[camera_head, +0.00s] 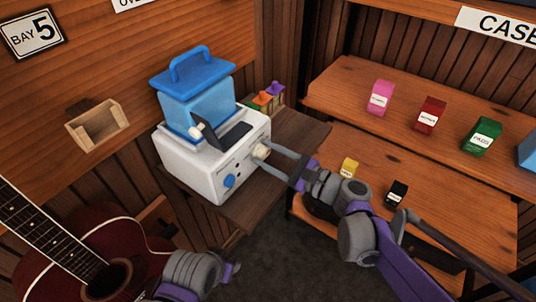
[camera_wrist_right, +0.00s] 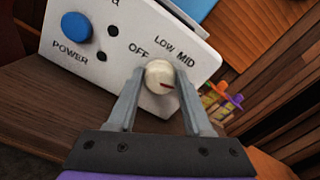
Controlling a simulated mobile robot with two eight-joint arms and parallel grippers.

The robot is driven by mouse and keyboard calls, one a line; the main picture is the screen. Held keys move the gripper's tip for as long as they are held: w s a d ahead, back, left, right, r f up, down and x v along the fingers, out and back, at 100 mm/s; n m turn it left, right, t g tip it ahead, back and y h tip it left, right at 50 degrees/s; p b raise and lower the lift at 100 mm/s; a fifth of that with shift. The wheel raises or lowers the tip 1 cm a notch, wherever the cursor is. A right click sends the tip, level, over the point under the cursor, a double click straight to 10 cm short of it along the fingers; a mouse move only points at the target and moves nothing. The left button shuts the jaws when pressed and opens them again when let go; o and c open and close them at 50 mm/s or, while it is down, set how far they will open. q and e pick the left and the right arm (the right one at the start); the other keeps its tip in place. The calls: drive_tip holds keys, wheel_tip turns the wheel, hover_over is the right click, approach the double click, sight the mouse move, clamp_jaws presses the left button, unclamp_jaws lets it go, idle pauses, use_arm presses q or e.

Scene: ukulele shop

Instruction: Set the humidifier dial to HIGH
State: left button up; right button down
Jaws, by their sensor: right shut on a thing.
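The white humidifier (camera_head: 190,165) stands on a small wooden table, with a blue tank (camera_head: 197,103) on top. Its cream dial (camera_head: 261,151) is on the front panel. My right gripper (camera_head: 268,152) is shut on the dial, one finger on each side. In the right wrist view, the dial (camera_wrist_right: 159,74) sits between the fingertips (camera_wrist_right: 160,78), its red mark pointing right and slightly down. OFF, LOW and MID are printed around it; I cannot see a HIGH label. My left gripper (camera_head: 232,270) is low in the head view, away from the humidifier; its fingers are unclear.
A blue POWER button (camera_wrist_right: 76,26) is left of the dial. A rack of small coloured items (camera_head: 266,97) stands behind the humidifier. A guitar (camera_head: 95,265) is at lower left. Shelves (camera_head: 345,110) with coloured boxes are at right.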

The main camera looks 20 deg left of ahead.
idle(0.4)
drive_tip(key=shift+c, duration=1.6)
unclamp_jaws()
drive_tip(key=shift+d, duration=0.15)
drive_tip(key=v, duration=1)
drive_tip(key=shift+d, duration=0.25)
drive_tip(key=shift+s, duration=0.15)
